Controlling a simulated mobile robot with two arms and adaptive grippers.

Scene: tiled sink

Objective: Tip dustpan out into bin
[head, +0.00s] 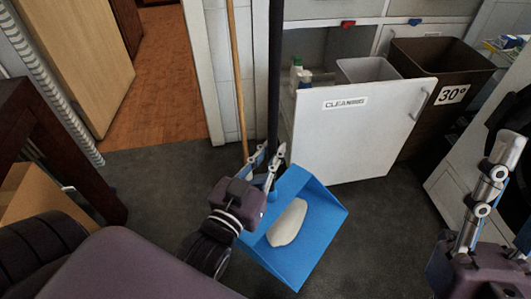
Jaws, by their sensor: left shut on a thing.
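The blue dustpan (318,222) is low over the dark floor, in the middle of the head view. A pale, smooth lump (287,222) lies in its pan. A long black handle (275,75) rises from the pan's back. My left gripper (268,158) is shut on the dustpan at the foot of this handle. A grey bin (368,70) stands inside the open cabinet, and a larger brown bin (425,70) marked 30° stands to its right. My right gripper (505,160) is at the right edge, away from the dustpan; its jaw opening is unclear.
A white cabinet door labelled as cleaning (350,130) stands in front of the grey bin, beyond the dustpan. A wooden pole (237,80) stands left of the black handle. Bottles (298,72) are in the cabinet. Dark floor (160,185) is clear at left.

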